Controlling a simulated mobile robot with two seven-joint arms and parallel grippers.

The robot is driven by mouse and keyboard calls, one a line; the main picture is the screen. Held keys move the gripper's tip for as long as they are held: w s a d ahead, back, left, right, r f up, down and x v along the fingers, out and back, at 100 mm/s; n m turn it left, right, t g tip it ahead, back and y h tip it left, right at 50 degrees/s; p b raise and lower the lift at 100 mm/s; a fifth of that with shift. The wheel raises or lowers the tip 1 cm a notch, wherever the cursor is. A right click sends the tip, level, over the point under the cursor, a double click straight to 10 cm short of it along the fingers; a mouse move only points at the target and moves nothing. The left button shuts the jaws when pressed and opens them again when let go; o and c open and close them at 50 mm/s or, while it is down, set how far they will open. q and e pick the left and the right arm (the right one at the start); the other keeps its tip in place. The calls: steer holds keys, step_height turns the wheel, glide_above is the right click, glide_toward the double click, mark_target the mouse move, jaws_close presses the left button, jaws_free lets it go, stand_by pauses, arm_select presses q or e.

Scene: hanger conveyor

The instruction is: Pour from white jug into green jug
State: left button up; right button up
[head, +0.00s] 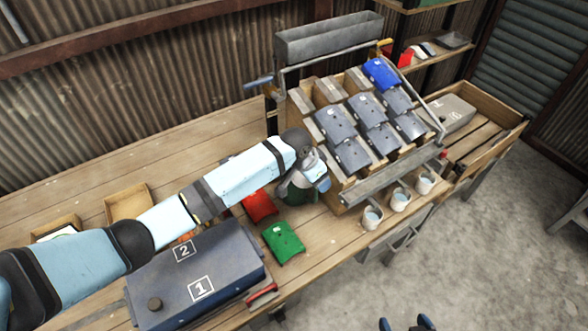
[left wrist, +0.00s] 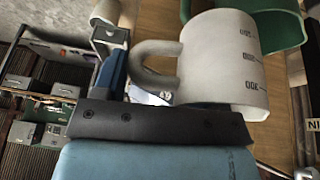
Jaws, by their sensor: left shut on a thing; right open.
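The white jug (left wrist: 225,62) has dark measuring marks and fills the upper right of the left wrist view. My left gripper (head: 315,178) is shut on the jug's handle. A blue finger shows beside the handle in the left wrist view. The green jug (left wrist: 285,22) shows partly behind and beside the white jug. In the head view the green jug (head: 298,196) is a dark green shape, largely hidden by my left gripper. I cannot tell how far the white jug is tilted or what is inside. My right gripper (head: 405,325) is open and empty at the bottom edge.
A sloped rack (head: 345,182) with grey and blue pieces stands behind the gripper. Three white cups (head: 399,202) sit along the bench's front edge. A green piece (head: 283,242), a red piece (head: 259,206) and a dark blue box (head: 195,275) lie on the bench nearby.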

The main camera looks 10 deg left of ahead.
arm_select(q)
steer(key=shift+r+p, duration=1.55)
steer(key=shift+p, duration=0.25)
steer(key=shift+f, duration=0.1)
steer(key=s+a+r+n+t+y, duration=0.1)
steer(key=s+a+r+n+y, duration=0.1)
steer(key=s+a+r+n, duration=0.6)
steer(key=s+a+r, duration=0.7)
steer(key=a, duration=0.2)
steer(key=shift+s+a+t+y, duration=0.25)
steer(key=shift+s+t+y, duration=0.05)
steer(key=shift+t+y, duration=0.1)
